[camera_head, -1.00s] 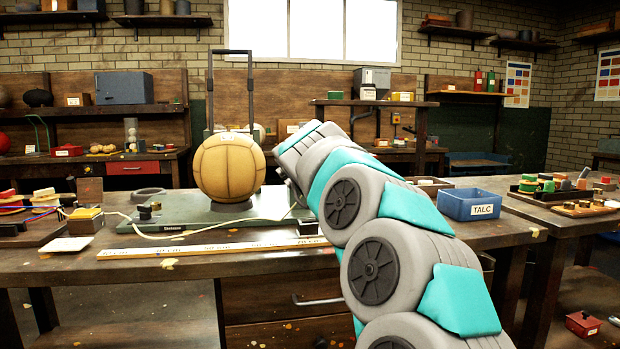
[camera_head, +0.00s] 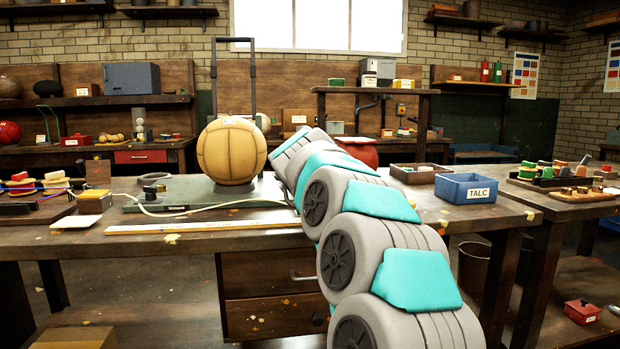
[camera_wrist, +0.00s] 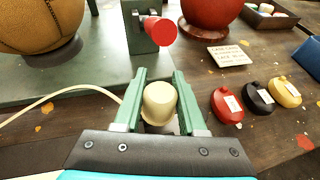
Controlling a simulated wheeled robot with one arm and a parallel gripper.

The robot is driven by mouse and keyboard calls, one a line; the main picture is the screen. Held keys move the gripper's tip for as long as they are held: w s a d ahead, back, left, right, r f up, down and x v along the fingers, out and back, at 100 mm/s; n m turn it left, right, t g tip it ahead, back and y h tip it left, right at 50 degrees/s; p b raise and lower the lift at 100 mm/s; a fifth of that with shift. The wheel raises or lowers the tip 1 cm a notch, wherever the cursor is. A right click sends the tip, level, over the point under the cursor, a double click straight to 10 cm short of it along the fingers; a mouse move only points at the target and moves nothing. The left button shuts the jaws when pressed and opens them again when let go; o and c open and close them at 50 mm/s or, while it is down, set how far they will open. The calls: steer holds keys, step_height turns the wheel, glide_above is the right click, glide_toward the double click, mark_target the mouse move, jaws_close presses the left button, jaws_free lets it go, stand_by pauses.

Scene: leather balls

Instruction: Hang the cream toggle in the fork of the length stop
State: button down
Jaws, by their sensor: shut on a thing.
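The cream toggle (camera_wrist: 160,103) is a small rounded cylinder between the green fingers of my gripper (camera_wrist: 159,78) in the wrist view. The gripper is shut on it. A cream cord (camera_wrist: 75,91) runs in from the left towards the toggle; it also lies across the bench in the head view (camera_head: 200,208). Ahead of the fingertips stands a green bracket (camera_wrist: 139,32) with a red round knob (camera_wrist: 161,31), apart from the toggle. It may be the length stop, but I cannot make out its fork. In the head view my arm hides the gripper and toggle.
A tan leather ball (camera_head: 231,152) stands on the green base left of my arm. A red ball (camera_wrist: 210,12), a white card (camera_wrist: 230,55) and red, black and yellow tagged pieces (camera_wrist: 257,98) lie right of the gripper. A blue TALC box (camera_head: 466,188) stands farther right.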

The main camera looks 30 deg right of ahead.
steer(key=shift+s+a, duration=0.1)
steer(key=shift+s, duration=0.2)
stand_by(0.6)
steer(key=shift+f+b, duration=1.4)
steer(key=shift+f, duration=0.25)
stand_by(0.6)
steer(key=shift+c, duration=2)
jaws_free()
steer(key=shift+s+r, duration=0.1)
steer(key=shift+b+v, duration=0.45)
steer(key=shift+v, duration=3.3)
